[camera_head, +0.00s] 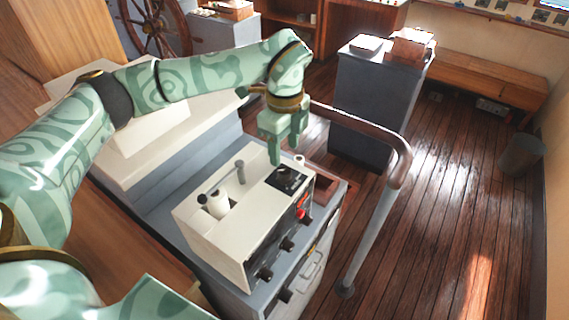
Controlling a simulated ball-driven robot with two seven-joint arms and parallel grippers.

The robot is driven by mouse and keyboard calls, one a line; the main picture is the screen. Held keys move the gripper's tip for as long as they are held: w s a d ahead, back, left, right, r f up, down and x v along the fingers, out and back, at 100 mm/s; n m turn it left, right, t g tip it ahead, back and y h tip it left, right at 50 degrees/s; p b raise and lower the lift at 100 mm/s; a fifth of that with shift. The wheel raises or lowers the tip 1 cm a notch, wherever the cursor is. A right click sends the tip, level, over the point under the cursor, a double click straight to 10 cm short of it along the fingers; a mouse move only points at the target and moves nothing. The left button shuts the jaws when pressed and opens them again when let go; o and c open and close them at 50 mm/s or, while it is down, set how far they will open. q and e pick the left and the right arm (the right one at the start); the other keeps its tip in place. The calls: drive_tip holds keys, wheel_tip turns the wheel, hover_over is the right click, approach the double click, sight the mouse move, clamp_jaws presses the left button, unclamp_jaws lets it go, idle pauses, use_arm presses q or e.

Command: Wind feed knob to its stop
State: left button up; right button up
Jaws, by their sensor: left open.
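A cream machine box (215,235) stands on a grey cabinet, with a white roll in a recess, a lever and a small black panel (287,180) on top. Its front face carries several dark knobs, among them one nearer the middle (287,244) and one lower left (264,273), plus a red knob (302,214). I cannot tell which is the feed knob. My left gripper (284,150) is open and points down above the box's far right end, near the black panel. It appears empty. My right gripper is out of view.
A curved handrail (400,165) rises right of the cabinet, close to my left gripper. A grey cabinet (375,110) stands behind it. A wooden bench (490,75) and a bin (522,155) are at the right. The plank floor between is clear.

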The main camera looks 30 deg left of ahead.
sight(285, 170)
use_arm(q)
wheel_tip(285, 170, down, 7)
drive_tip(key=shift+r+p, duration=0.2)
drive_tip(key=shift+p, duration=0.15)
drive_tip(key=c, duration=1)
